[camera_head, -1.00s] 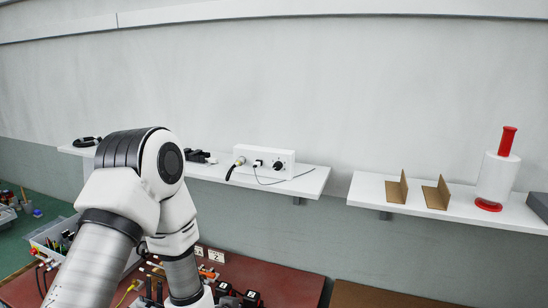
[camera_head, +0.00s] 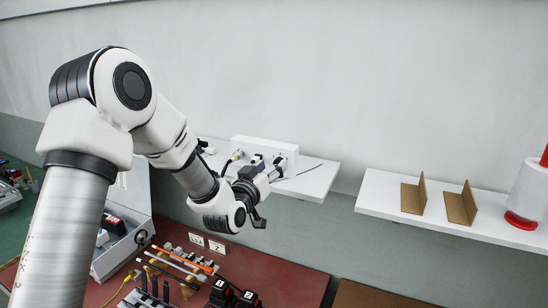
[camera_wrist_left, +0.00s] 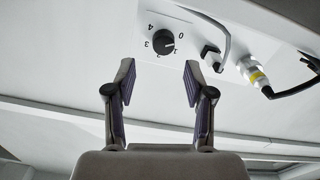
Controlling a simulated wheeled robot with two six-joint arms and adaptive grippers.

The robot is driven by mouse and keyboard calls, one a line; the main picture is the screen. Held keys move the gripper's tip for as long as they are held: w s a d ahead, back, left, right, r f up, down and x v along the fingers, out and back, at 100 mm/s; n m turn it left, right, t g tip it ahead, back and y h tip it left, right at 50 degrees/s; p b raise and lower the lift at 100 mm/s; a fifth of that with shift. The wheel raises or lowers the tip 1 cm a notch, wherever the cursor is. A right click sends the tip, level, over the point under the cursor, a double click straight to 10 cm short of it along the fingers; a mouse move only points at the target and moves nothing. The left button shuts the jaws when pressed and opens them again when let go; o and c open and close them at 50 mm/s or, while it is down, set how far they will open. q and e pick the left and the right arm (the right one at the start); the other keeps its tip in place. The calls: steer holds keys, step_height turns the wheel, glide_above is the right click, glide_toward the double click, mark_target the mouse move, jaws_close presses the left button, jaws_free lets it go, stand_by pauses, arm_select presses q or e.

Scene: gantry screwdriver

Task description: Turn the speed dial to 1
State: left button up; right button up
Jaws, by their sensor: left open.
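The white control box (camera_head: 262,144) stands on the left wall shelf. In the left wrist view its front panel (camera_wrist_left: 135,15) shows upside down with a round black speed dial (camera_wrist_left: 164,42). The numbers 4, 3, 1 and 0 are readable around it, some partly hidden. A light pointer mark seems to lie near the 1 and 0 side; its exact setting is unclear. My left gripper (camera_wrist_left: 159,74) is open and empty. Its fingertips are spread to either side of the dial, apart from it. In the head view this gripper (camera_head: 268,172) hides the dial. My right gripper is not in view.
Beside the dial are a black switch (camera_wrist_left: 210,53) and a plugged cable connector (camera_wrist_left: 254,74). The left shelf (camera_head: 316,181) has a bare right end. The right shelf (camera_head: 380,190) holds brown brackets. Tools lie on the red bench (camera_head: 285,280) below.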

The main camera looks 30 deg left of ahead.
mark_target(277, 163)
arm_select(q)
steer(key=w, duration=0.1)
steer(key=w+f, duration=0.1)
steer(key=w, duration=0.2)
steer(key=shift+w+a+f, duration=0.25)
steer(key=shift+w+f, duration=0.1)
steer(key=shift+f, duration=0.05)
steer(key=shift+s+d+r, duration=0.1)
steer(key=shift+s+r, duration=0.25)
steer(key=shift+s, duration=0.1)
steer(key=shift+c, duration=1)
steer(key=shift+s+r, duration=0.1)
steer(key=shift+s, duration=0.15)
jaws_close()
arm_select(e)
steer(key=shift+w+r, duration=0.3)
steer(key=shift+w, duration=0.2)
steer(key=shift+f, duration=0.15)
